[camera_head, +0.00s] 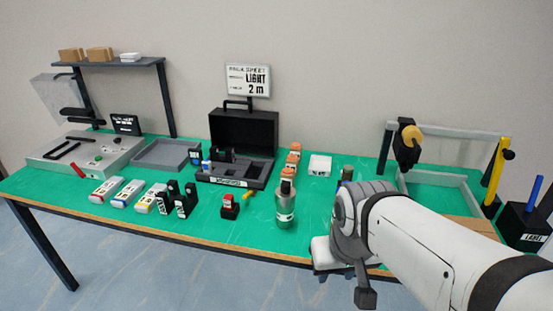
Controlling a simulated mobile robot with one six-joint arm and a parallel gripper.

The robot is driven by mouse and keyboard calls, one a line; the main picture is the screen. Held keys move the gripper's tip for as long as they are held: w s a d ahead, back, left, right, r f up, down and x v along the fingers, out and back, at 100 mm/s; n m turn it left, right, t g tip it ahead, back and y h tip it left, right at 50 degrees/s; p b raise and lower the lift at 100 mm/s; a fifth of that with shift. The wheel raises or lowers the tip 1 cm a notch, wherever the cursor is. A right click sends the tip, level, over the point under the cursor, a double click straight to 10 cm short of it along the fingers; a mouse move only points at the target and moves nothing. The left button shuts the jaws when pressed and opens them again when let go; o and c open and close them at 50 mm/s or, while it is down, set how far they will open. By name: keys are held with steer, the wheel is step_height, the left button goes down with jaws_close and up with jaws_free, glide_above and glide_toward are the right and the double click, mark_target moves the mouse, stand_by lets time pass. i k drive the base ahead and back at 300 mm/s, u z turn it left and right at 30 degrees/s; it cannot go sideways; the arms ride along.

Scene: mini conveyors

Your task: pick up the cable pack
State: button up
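I cannot tell for sure which item is the cable pack; no readable label names it. Several small packs, white with coloured marks (125,192), lie in a row at the left front of the green table. A small white box (320,165) sits right of the open black case (243,130). Orange-and-white items (292,160) stand in a line beside the case. My gripper (365,297) is at the table's front edge, right of centre, seen as a dark end piece below my wrist. Its fingers are not clear, and nothing is visibly held.
Black upright holders (180,200) and a small red-and-black item (230,206) stand near the front edge. A grey tray (165,154) lies back left. A frame with a yellow post (496,172) stands right. Green surface between items is free.

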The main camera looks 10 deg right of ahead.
mark_target(288, 174)
steer(key=u, duration=0.05)
steer(key=i, duration=1)
steer(key=z, duration=0.05)
